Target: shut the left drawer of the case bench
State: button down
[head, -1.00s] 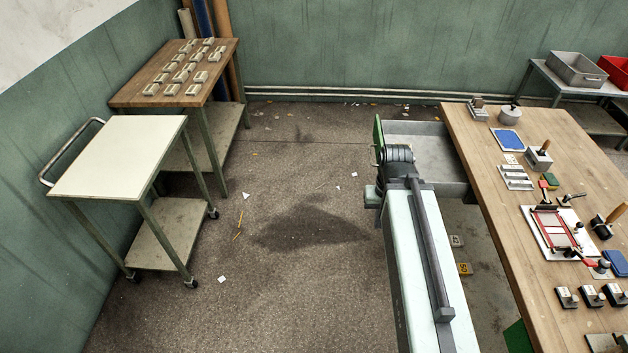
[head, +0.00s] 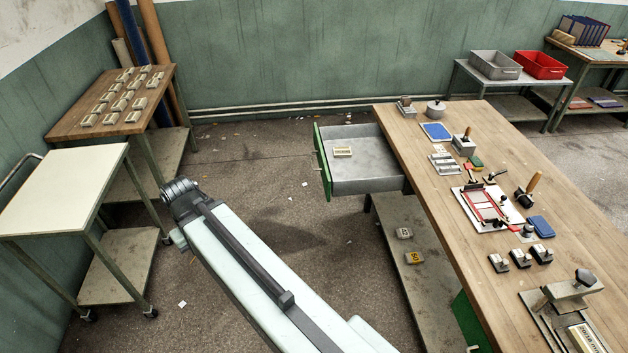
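The left drawer (head: 365,170) is pulled out from the left side of the wooden-topped case bench (head: 425,170). It has grey walls and a green front (head: 322,165) facing left. A small pale labelled block (head: 342,152) lies inside it. My gripper does not show; whatever lies beyond the joint is hidden.
A cream-topped trolley (head: 62,190) and a wooden table (head: 115,103) with several small blocks stand at the left. A lower shelf (head: 418,290) under the bench holds two small numbered blocks. Grey (head: 495,66) and red (head: 541,66) bins stand at the back right. Floor left of the drawer is free.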

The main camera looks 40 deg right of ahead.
aim_at(374, 167)
jog(key=u, duration=0.1)
jog(key=i, duration=1)
jog(key=z, duration=0.1)
